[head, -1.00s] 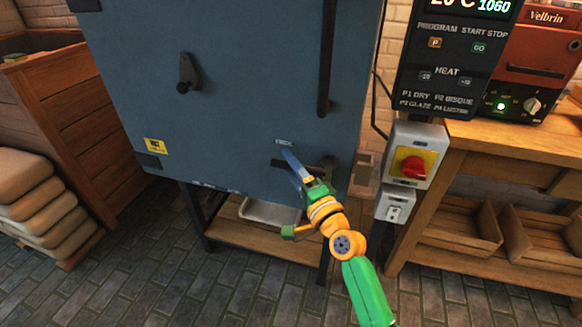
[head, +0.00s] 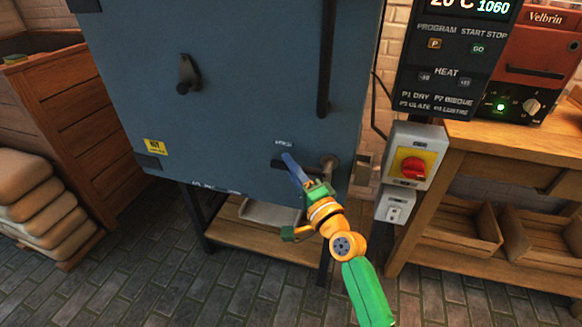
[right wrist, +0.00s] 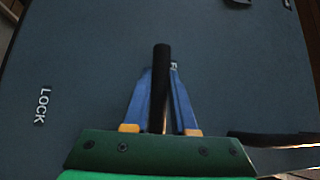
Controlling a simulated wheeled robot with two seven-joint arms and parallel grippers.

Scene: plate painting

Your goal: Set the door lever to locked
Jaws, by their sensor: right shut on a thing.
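The blue-grey kiln door (head: 240,100) fills the middle of the head view. A short dark door lever (head: 279,163) sits near its lower right, lying roughly level, with a round pivot (head: 329,161) to its right. My right gripper (head: 289,158) is at the lever. In the right wrist view the blue fingers (right wrist: 160,95) are shut on the black lever (right wrist: 161,62), one on each side. A white LOCK label (right wrist: 42,105) lies left of the lever there. Another label (right wrist: 174,66) is mostly hidden behind it. My left gripper is not in view.
A long vertical handle (head: 326,60) and a dark latch (head: 187,74) are on the door. A red rotary switch (head: 412,167) and control panel (head: 450,60) stand to the right. A wooden shelf (head: 250,236) is below the kiln.

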